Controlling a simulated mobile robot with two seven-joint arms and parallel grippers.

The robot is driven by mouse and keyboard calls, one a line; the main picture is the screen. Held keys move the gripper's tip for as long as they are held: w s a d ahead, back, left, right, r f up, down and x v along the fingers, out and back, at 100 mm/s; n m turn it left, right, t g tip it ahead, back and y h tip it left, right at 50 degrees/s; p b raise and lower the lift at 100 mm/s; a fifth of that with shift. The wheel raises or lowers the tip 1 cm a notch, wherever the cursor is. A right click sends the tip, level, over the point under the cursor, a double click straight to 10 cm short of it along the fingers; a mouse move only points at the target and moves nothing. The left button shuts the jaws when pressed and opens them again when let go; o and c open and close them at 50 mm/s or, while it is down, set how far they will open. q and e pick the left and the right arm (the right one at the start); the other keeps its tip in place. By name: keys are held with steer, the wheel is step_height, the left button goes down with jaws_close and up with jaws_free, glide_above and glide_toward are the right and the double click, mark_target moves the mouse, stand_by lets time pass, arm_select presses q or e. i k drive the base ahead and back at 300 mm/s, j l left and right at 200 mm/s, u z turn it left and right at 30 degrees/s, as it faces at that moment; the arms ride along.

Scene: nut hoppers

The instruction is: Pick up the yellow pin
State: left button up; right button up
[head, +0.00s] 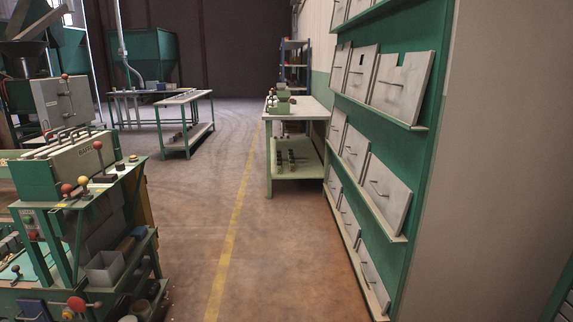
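I cannot make out a yellow pin for sure. On the green machine (45,182) at the left, a yellow ball-topped knob (83,181) stands next to an orange-red one (67,188). Small items, one of them yellowish (119,166), lie on the machine's top ledge, too small to tell what they are. Neither of my grippers is in view.
A workbench (300,108) with small parts stands in the middle distance, and another table (186,99) behind left. The floor between, with a yellow line (232,235), is clear.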

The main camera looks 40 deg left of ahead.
mark_target(82, 181)
steer(key=u, duration=0.45)
steer(key=j+u, duration=0.1)
steer(key=u, duration=0.35)
steer(key=i+u, duration=0.1)
steer(key=u, duration=0.35)
steer(key=j+u, duration=0.1)
steer(key=u, duration=0.35)
steer(key=i+u, duration=0.1)
steer(key=u, duration=0.35)
steer(key=i+z, duration=0.2)
steer(key=i, duration=0.25)
steer(key=i+z, duration=0.25)
steer(key=i, duration=0.2)
steer(key=i+j+z, duration=0.2)
steer(key=i, duration=0.2)
steer(key=i+j+z, duration=0.2)
steer(key=i, duration=0.25)
